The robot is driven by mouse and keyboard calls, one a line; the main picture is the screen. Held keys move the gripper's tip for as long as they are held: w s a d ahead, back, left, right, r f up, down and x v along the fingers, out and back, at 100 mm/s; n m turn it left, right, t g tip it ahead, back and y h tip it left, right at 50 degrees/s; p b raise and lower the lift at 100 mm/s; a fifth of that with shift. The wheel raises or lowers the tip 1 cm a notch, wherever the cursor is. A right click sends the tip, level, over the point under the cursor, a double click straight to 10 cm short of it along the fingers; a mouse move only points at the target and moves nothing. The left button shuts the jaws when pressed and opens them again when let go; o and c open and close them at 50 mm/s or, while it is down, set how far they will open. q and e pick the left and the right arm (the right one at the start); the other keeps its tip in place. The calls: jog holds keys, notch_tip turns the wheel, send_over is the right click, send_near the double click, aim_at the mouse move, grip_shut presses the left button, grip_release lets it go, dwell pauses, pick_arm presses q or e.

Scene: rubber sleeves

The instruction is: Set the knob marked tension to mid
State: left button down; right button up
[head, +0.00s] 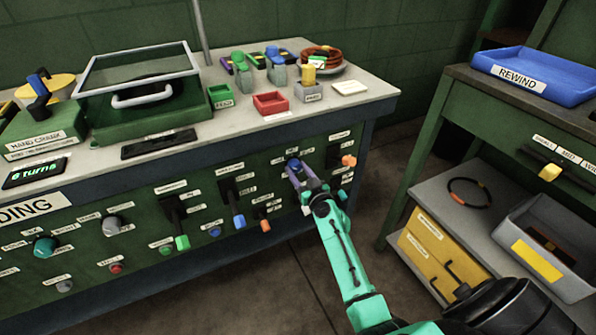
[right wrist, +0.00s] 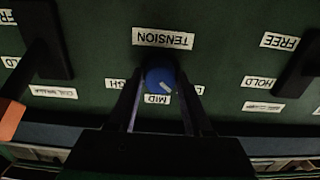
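The tension knob (right wrist: 161,80) is blue and round, on the green front panel, under a TENSION label (right wrist: 163,38) that reads upside down in the right wrist view. Its pale pointer mark slants to the lower right, between the MID label (right wrist: 157,99) below and the partly hidden label at right. The label at left is also partly covered. My right gripper (right wrist: 160,84) has one finger on each side of the knob, both close against it. In the head view my right gripper (head: 295,171) reaches the blue knob (head: 292,162) on the panel. My left gripper is not in view.
The bench top (head: 375,92) holds trays and parts. A green side stand at right bears a blue REWIND tray (head: 540,72). Open floor lies between them.

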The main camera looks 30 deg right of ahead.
grip_shut()
jog(key=shift+m, duration=0.3)
jog(key=m, duration=0.7)
jog(key=shift+m, duration=1.1)
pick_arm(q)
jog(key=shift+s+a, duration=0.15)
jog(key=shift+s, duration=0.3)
